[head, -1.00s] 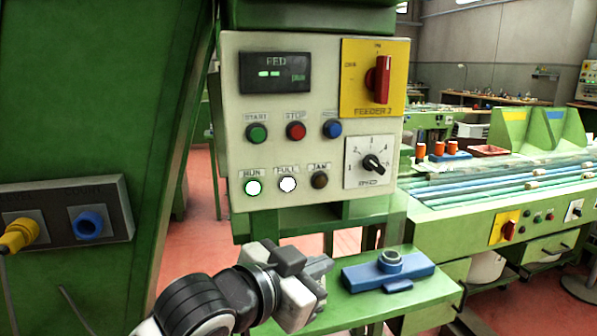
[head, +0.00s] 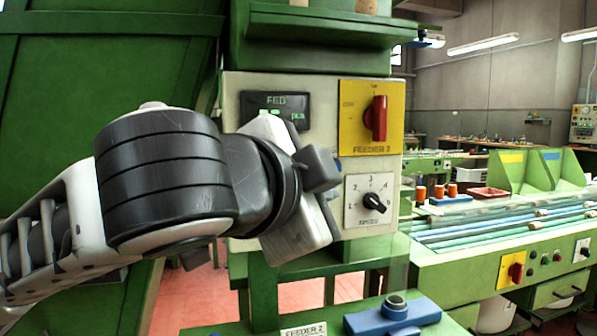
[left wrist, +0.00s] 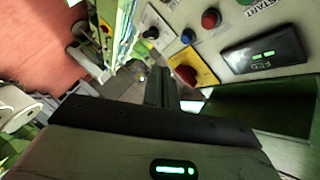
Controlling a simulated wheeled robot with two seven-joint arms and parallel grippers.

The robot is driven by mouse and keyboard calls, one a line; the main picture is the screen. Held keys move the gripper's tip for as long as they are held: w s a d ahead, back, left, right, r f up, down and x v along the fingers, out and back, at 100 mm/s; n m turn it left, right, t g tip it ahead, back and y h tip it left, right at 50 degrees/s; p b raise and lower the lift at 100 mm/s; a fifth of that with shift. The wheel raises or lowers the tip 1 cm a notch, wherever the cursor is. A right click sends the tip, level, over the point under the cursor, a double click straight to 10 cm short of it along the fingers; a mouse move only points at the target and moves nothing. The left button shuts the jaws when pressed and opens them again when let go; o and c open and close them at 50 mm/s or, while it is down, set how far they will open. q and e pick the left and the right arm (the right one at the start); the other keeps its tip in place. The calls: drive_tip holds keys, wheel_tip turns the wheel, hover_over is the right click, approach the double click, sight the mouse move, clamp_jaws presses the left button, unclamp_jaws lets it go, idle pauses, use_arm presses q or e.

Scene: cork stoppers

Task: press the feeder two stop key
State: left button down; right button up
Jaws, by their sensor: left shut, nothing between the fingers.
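The pale feeder panel (head: 360,245) stands ahead, with a FEEDER 2 label (head: 305,331) below it. The red stop key (left wrist: 210,18) shows in the left wrist view, between the green start key (left wrist: 245,2) and the blue key (left wrist: 188,37). In the head view my left gripper and arm hide this row of keys. My left gripper (head: 318,172) is in front of the panel, shut and empty. Its closed fingers (left wrist: 155,86) show in the left wrist view, apart from the stop key. My right gripper is not in view.
A red switch (head: 376,120) on a yellow plate and a speed knob (head: 374,203) sit on the panel's right side. The FED display (head: 272,107) is partly covered. A green ledge (head: 330,30) juts out above. A blue fixture (head: 394,316) stands below.

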use_arm(q)
drive_tip(key=shift+w, duration=0.1)
drive_tip(key=w+a, duration=0.2)
drive_tip(key=w, duration=0.6)
drive_tip(key=shift+a+p, duration=0.35)
drive_tip(key=shift+p, duration=0.1)
drive_tip(key=shift+w, duration=0.1)
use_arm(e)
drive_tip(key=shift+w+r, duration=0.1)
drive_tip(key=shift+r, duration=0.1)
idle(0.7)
use_arm(q)
drive_tip(key=shift+w, duration=0.1)
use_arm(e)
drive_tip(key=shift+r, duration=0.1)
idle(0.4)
use_arm(q)
drive_tip(key=shift+w+a+p, duration=0.15)
drive_tip(key=shift+w+p, duration=0.15)
drive_tip(key=shift+p, duration=0.1)
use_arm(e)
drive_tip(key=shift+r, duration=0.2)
